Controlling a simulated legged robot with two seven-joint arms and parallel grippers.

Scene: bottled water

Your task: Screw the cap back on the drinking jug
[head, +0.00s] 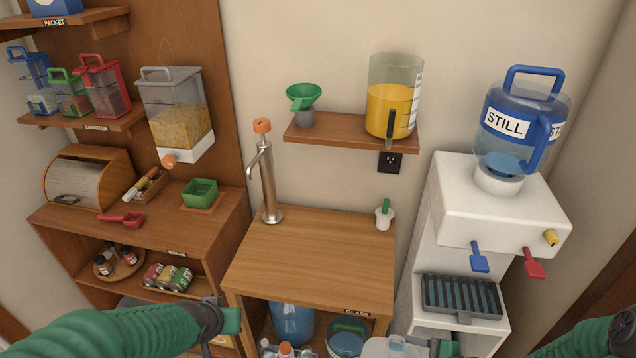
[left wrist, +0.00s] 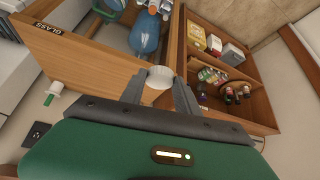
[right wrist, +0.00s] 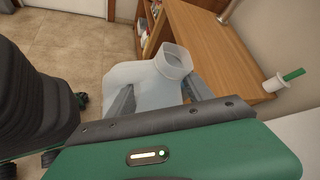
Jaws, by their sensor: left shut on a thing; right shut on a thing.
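My right gripper (right wrist: 160,92) is shut on the jug. The jug's top (head: 390,347) also shows at the bottom edge of the head view; its lower part is cut off. My left gripper (left wrist: 161,84) is shut on a small white round thing, apparently the cap (left wrist: 157,90). In the head view my left gripper (head: 230,320) is low and left of the jug, well apart from it; the cap is hidden there.
A wooden cabinet (head: 310,250) with a pump tap (head: 265,175) stands behind the jug, with a blue bottle (head: 291,322) on its lower shelf. At right is a white dispenser (head: 500,205) bearing a blue STILL bottle (head: 520,125). The counter top is mostly clear.

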